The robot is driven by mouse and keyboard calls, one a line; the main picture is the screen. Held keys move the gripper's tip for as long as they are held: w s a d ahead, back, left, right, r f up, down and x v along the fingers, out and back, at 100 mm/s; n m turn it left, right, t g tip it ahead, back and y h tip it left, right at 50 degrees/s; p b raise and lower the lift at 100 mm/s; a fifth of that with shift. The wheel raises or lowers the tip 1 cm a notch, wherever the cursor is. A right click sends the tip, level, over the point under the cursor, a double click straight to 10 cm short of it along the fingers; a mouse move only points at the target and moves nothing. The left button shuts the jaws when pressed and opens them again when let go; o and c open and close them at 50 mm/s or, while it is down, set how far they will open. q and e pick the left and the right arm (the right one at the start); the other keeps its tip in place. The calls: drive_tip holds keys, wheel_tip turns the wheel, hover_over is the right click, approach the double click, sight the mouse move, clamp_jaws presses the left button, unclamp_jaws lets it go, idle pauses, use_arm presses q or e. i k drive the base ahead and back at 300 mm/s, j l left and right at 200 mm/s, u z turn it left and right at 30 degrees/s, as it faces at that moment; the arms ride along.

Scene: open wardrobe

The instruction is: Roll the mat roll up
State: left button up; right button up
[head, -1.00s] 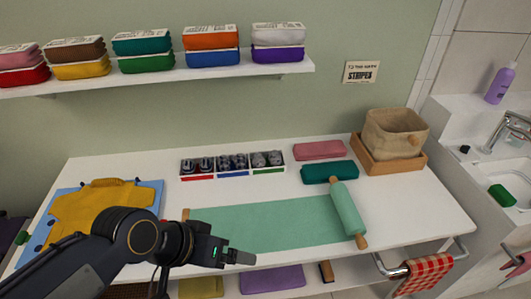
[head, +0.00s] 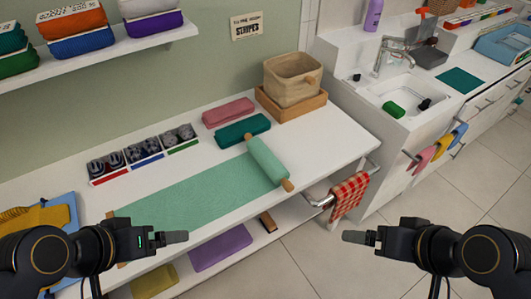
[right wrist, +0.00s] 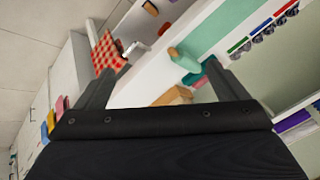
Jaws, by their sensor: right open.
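The mat roll (head: 267,162) is a light green roll with wooden end knobs, at the right end of a flat green mat (head: 195,200) on the white table. The mat lies unrolled to its left. My left gripper (head: 175,237) is in front of the mat's near edge, apart from the roll; whether its jaws are open does not show. My right gripper (head: 358,237) is right of the table's front edge, over the floor, apart from the roll. In the right wrist view its fingers (right wrist: 158,85) are spread and empty, and the roll (right wrist: 184,60) shows beyond them.
A wicker basket in a wooden tray (head: 291,104), folded pink (head: 228,111) and teal (head: 242,131) cloths and a sock organizer (head: 143,155) stand behind the mat. A rail with a checked towel (head: 350,194) juts from the table's right end. Open floor lies in front.

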sight(278, 174)
drive_tip(key=i+l+u, duration=0.15)
drive_tip(key=u, duration=0.3)
drive_tip(key=i+l+u, duration=0.2)
drive_tip(key=u, duration=0.25)
